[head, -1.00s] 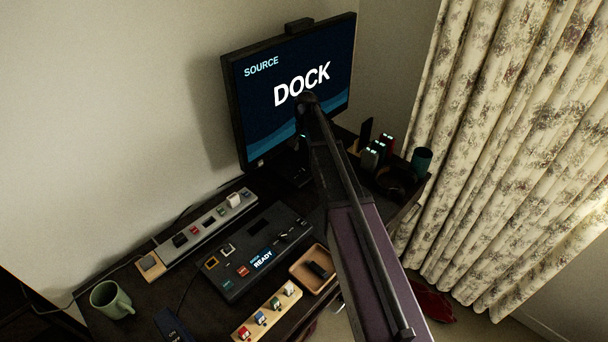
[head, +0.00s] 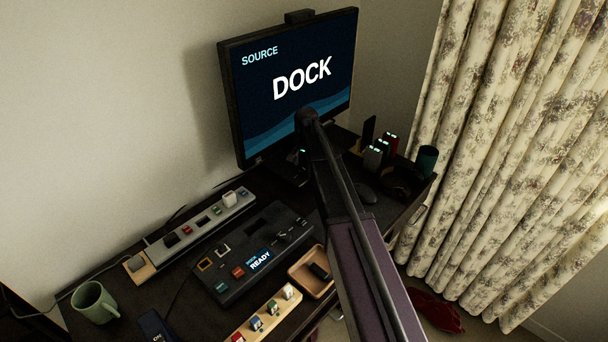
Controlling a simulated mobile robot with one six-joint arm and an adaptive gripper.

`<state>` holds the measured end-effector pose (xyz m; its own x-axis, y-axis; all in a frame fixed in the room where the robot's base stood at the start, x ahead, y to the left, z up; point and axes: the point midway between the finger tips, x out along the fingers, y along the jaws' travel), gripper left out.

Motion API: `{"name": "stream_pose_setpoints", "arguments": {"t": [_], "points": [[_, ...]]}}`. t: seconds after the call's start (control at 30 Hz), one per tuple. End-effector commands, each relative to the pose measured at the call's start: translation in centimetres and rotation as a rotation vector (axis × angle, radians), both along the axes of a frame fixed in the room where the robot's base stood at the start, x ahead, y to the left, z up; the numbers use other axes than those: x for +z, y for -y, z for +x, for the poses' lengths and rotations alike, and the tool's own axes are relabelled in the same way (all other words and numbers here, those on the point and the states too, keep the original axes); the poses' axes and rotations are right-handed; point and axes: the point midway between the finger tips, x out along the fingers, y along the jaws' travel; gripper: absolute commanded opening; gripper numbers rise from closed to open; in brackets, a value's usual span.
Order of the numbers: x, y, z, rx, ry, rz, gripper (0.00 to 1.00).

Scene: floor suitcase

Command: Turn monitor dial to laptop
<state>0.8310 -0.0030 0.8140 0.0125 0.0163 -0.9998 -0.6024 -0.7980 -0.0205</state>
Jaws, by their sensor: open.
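The monitor (head: 295,85) stands at the back of the desk, and its screen reads "SOURCE DOCK". A dark console (head: 240,255) lies in front of it, with a small lit display reading "READY", several coloured buttons, and dark controls (head: 281,238) toward its right end. I cannot tell which control is the monitor dial or where it points. My arm reaches from the lower right toward the monitor's lower edge. Its far joint overlaps the bottom of the screen. My gripper cannot be made out; the arm hides the area beyond.
A power strip (head: 205,222) lies behind the console. A green mug (head: 95,303) stands at left, a wooden tray (head: 303,283) and a wooden block with small coloured pieces (head: 262,315) at front. A mouse (head: 366,193) and dark teal cup (head: 427,159) are at right, near the curtain (head: 510,150).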

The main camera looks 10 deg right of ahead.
Motion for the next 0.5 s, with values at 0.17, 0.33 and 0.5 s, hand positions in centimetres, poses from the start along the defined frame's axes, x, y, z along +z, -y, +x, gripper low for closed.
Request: {"name": "stream_pose_setpoints", "arguments": {"t": [0.17, 0.33, 0.5], "points": [[-1.6, 0.0, 0.0, 0.0, 0.0, 0.0, 0.79], [-2.2, 0.0, 0.0, 0.0, 0.0, 0.0, 0.79], [-2.4, 0.0, 0.0, -0.001, 0.0, 0.0, 0.79]]}}
